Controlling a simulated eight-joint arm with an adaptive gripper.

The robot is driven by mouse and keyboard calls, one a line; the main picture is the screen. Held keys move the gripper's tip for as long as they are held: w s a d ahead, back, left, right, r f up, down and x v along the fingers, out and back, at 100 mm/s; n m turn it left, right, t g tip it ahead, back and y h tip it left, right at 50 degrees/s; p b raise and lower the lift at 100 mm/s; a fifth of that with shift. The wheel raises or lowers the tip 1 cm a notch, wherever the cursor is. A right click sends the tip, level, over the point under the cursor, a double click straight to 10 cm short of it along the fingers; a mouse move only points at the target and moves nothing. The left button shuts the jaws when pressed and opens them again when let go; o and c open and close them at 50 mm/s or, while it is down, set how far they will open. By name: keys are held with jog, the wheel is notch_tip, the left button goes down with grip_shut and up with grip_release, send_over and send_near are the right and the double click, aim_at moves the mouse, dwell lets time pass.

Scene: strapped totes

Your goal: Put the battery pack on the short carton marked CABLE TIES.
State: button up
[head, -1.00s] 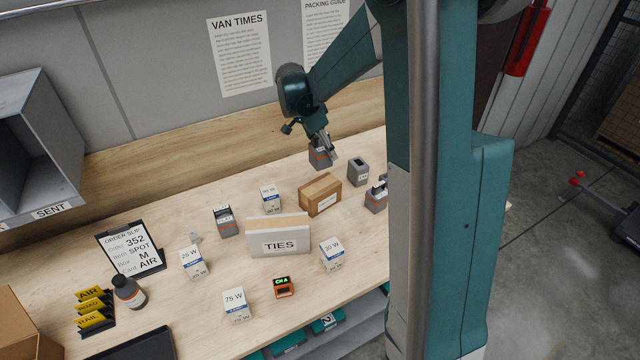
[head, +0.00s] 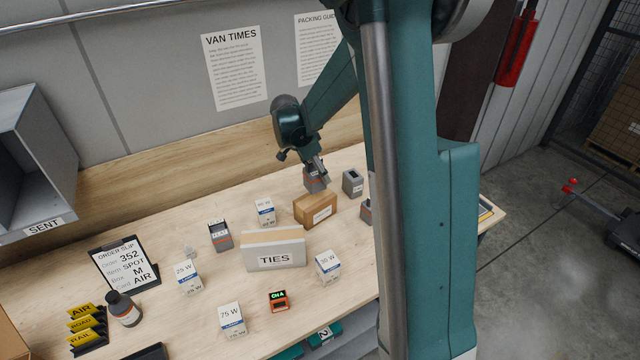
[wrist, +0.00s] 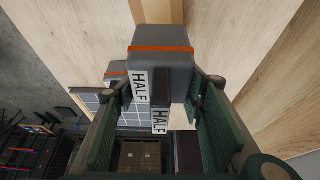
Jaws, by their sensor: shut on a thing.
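My gripper (head: 316,166) is shut on a grey battery pack (head: 315,181) with an orange band. In the wrist view the pack (wrist: 165,68) sits between the two green fingers and shows HALF labels. In the head view it appears just behind a small brown carton (head: 316,210); whether it touches the table is unclear. That carton's white label is too small to read. In front stands a longer carton (head: 274,252) with a white face reading TIES; no word CABLE is legible.
Other grey packs or holders stand near, one right of my gripper (head: 352,182) and one left of the cartons (head: 220,236). Several white lamp boxes, such as the 75 W one (head: 231,318), surround the TIES carton. A small orange device (head: 278,300) lies in front.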

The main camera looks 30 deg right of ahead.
aim_at(308, 163)
jog(key=shift+f, duration=0.4)
jog(key=shift+f, duration=0.15)
jog(key=shift+f, duration=1.9)
jog(key=shift+f, duration=0.15)
jog(key=o, duration=1.4)
jog(key=shift+v, duration=6.15)
jog(key=shift+s, duration=0.1)
